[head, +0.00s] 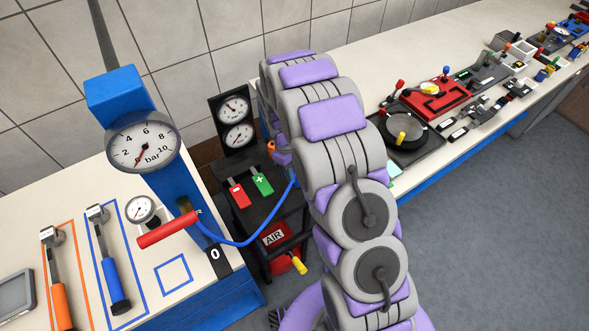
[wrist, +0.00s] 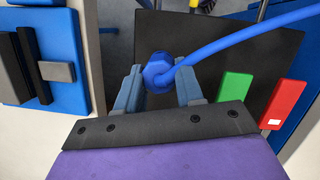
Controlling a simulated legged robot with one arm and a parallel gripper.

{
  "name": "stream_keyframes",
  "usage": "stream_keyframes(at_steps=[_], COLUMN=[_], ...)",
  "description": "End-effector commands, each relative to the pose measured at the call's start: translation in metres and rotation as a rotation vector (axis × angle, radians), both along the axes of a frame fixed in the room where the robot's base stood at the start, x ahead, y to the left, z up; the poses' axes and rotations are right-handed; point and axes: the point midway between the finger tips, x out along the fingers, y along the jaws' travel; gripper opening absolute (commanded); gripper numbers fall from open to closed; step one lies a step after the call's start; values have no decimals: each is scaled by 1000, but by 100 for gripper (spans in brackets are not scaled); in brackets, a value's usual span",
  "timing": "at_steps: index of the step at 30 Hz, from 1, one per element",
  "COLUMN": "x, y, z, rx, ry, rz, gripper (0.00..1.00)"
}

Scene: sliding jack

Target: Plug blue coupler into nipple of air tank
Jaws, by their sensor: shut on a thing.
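The blue coupler (wrist: 158,72) is between the two fingers of my gripper (wrist: 160,90) in the wrist view, which is shut on it. The blue hose (wrist: 235,38) runs from it to the upper right. In the head view the hose (head: 245,243) hangs from the blue post and passes up behind my arm, which hides the coupler and most of my gripper. The red air tank (head: 275,238), marked AIR, sits low in the black cart. I cannot make out its nipple in either view.
The black cart (head: 255,212) carries a red switch (head: 238,195), a green switch (head: 263,184) and a panel with two gauges (head: 236,122). The blue post (head: 165,185) with a big gauge stands left. A bench with many devices (head: 430,100) runs along the right. Grey floor is clear at lower right.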

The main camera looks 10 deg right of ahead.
Motion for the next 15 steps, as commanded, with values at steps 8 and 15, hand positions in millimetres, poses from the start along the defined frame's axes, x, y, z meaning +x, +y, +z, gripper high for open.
stream_keyframes(at_steps=[8, 15], x=[0, 0], y=[0, 0], z=[-6, -11], rx=[0, 0], ry=[-1, -1], rz=[0, 0], gripper=[0, 0])
